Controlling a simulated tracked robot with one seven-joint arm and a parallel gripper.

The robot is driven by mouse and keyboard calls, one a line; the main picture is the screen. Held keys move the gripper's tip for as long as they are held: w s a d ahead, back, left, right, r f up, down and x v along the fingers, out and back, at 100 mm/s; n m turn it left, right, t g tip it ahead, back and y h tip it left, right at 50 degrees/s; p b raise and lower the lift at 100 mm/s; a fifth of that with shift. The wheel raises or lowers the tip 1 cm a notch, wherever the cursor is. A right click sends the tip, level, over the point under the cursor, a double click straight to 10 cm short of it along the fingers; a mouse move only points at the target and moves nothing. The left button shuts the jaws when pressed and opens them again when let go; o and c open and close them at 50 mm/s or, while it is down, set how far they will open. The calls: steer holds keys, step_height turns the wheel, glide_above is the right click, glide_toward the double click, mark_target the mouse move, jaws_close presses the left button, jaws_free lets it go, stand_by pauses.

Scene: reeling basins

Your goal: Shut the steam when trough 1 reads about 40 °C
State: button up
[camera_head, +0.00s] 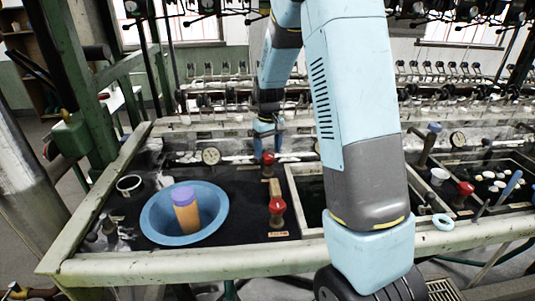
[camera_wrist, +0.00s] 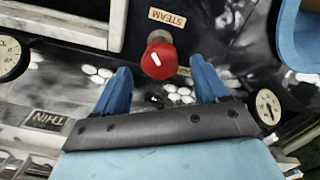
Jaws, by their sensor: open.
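A red knob (camera_wrist: 160,60) with a white mark sits beside a STEAM label (camera_wrist: 167,18) in the wrist view. My gripper (camera_wrist: 162,82) is open, its blue fingers to either side and a little short of the knob; I cannot tell if they touch it. In the head view my gripper (camera_head: 267,146) points down just above the far red knob (camera_head: 268,158). A round dial (camera_head: 210,155) stands on the back rail; it also shows in the wrist view (camera_wrist: 268,107). Its reading is too small to tell. Another dial (camera_wrist: 10,58) is cut off at the wrist view's left edge.
A second red knob (camera_head: 277,205) stands nearer the front. A further dial (camera_head: 458,139) and red knob (camera_head: 465,188) are at the right. My arm hides part of the middle trough.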

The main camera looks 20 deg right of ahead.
steer(key=shift+f, duration=1.2)
steer(key=c, duration=1.1)
